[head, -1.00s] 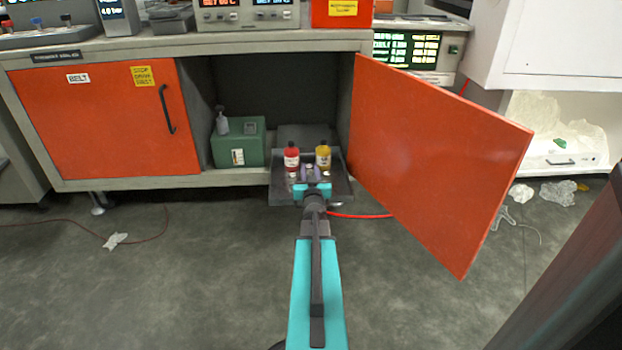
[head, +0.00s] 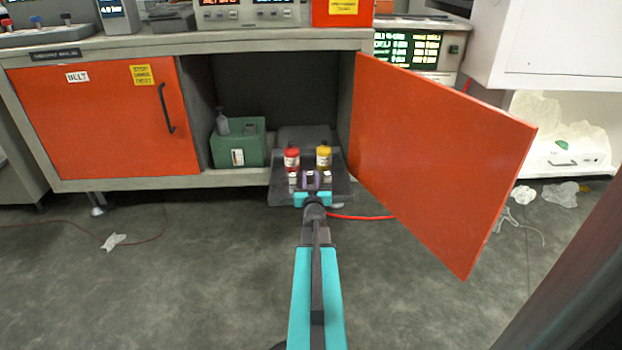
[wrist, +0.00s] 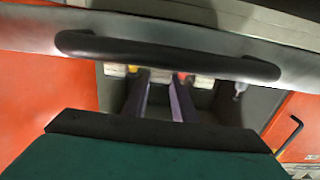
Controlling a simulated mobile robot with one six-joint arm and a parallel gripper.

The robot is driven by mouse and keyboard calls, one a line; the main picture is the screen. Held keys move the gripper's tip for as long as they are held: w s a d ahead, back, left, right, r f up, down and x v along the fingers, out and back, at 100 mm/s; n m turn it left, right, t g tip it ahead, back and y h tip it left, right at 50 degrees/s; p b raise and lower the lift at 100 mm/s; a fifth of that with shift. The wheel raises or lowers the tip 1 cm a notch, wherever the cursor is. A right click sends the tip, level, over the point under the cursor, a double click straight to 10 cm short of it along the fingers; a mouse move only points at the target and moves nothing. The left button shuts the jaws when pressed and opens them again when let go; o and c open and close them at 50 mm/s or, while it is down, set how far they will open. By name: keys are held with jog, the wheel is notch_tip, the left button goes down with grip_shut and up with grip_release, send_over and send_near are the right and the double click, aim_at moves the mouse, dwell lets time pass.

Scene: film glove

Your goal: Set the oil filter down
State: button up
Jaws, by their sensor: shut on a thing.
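My gripper (head: 311,181) reaches over the front of a pulled-out dark tray (head: 341,187). Its purple fingers also show in the wrist view (wrist: 160,95), apart from each other, with a pale thing between them. They are shut on what I take to be the oil filter (head: 310,173), a small grey-white piece mostly hidden by the fingers. It sits low over the tray; whether it touches the tray I cannot tell. A red bottle (head: 291,156) stands left of the fingers and a yellow bottle (head: 323,156) stands right.
A green box (head: 238,155) stands left in the open cabinet. An orange door (head: 440,150) stands open at right. A black handle (wrist: 165,55) crosses the wrist view close by.

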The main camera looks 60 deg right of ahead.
jog(key=shift+f, duration=0.1)
jog(key=o, duration=1.1)
jog(key=shift+r, duration=0.2)
jog(key=shift+p+v, duration=0.3)
jog(key=shift+v, duration=0.5)
jog(key=p+v, duration=0.3)
jog(key=v, duration=0.7)
jog(key=shift+s+p, duration=0.1)
jog(key=shift+p, duration=0.25)
